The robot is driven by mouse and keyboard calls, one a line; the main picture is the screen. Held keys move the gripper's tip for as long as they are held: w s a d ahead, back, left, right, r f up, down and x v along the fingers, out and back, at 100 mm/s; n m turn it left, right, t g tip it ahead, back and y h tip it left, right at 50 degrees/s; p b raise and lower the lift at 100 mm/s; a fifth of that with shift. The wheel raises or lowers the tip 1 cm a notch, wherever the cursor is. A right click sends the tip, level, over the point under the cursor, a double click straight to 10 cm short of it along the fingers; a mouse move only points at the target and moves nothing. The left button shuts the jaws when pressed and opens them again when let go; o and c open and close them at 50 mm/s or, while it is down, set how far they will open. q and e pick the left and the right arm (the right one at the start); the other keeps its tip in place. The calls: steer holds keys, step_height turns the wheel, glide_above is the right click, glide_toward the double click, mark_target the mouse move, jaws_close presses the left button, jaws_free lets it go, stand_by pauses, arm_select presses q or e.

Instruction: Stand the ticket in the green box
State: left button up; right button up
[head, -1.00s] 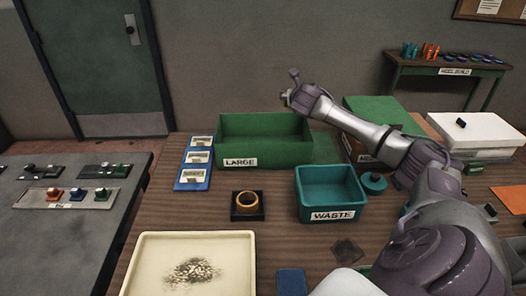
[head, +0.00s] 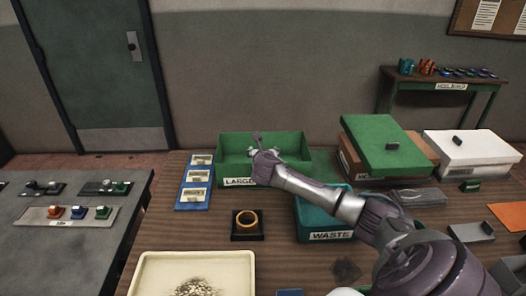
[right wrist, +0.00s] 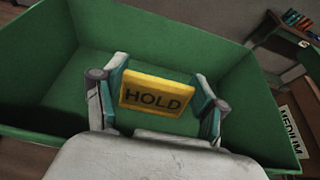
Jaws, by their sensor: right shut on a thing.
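The green box (head: 295,172), labelled LARGE, stands open at the back of the wooden table. My right gripper (head: 262,154) is at the box opening, reaching in from the right. In the right wrist view the gripper (right wrist: 160,95) is shut on the yellow ticket (right wrist: 158,93), which reads HOLD. The ticket is upright between the two fingers, in front of the green box's floor and walls (right wrist: 40,75). Whether its lower edge touches the floor is hidden by the gripper. In the head view I cannot make out the ticket clearly. My left gripper is not in view.
A teal WASTE bin (head: 312,218) stands under my right arm. Blue card holders (head: 193,184), a ring on a black base (head: 247,224) and a cream tray (head: 150,275) stand to the left. Green-lidded (head: 375,150) and white (head: 465,147) boxes stand at the right.

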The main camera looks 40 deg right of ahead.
steer(key=shift+f, duration=0.25)
steer(key=shift+f, duration=0.15)
steer(key=shift+f, duration=0.45)
steer(key=o, duration=0.7)
steer(key=shift+o, duration=0.2)
steer(key=shift+r, duration=0.1)
steer(key=shift+r, duration=0.3)
steer(key=v, duration=1.2)
steer(key=shift+r+b, duration=0.2)
steer(key=shift+b, duration=0.25)
steer(key=shift+f, duration=0.1)
